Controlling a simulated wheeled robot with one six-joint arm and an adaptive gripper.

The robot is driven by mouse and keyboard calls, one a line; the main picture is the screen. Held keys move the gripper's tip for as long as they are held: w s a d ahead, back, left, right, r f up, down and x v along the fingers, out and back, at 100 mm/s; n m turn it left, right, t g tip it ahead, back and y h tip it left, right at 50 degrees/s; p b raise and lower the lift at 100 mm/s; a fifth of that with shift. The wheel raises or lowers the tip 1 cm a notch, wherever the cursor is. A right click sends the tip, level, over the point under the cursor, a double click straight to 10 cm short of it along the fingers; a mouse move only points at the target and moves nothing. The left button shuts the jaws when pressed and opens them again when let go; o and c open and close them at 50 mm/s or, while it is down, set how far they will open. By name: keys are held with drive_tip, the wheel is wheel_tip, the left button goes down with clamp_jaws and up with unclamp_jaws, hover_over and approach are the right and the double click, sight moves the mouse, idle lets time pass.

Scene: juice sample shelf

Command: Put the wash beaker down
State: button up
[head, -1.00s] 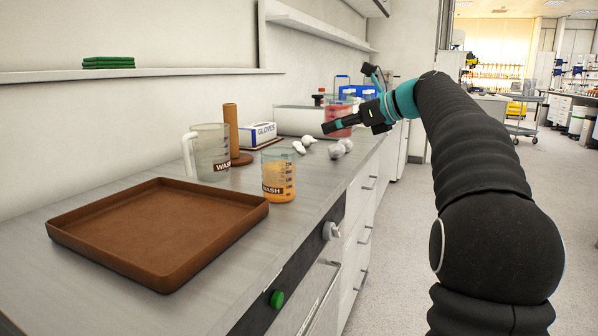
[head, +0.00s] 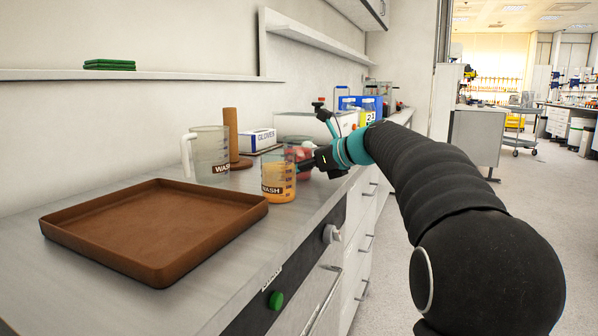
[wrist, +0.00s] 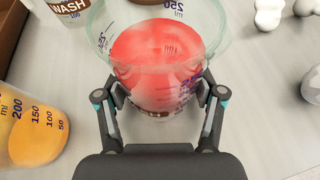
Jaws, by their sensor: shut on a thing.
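My gripper (head: 312,162) is shut on a glass beaker of red liquid, which shows in the wrist view (wrist: 158,55) between the two fingers. Its label is mostly hidden and I cannot read it. In the head view this beaker (head: 304,153) is partly hidden behind a beaker of orange liquid labelled WASH (head: 278,180), standing on the counter. The orange beaker also shows at the left of the wrist view (wrist: 30,125), apart from my gripper. I cannot tell whether the red beaker touches the counter.
A clear jug labelled WASH (head: 210,152) stands beside a brown post (head: 231,135). A brown tray (head: 150,225) fills the near counter. A glove box (head: 258,140) is behind. White lumpy pieces (wrist: 268,12) lie right of the held beaker in the wrist view.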

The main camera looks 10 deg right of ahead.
drive_tip(key=shift+f, duration=0.15)
drive_tip(key=o, duration=1.3)
drive_tip(key=shift+s+d+r, duration=0.1)
drive_tip(key=shift+r, duration=0.1)
drive_tip(key=v, duration=1.1)
drive_tip(key=shift+s+d+r+p, duration=0.1)
drive_tip(key=shift+s+d+p, duration=0.15)
drive_tip(key=shift+s+p, duration=0.1)
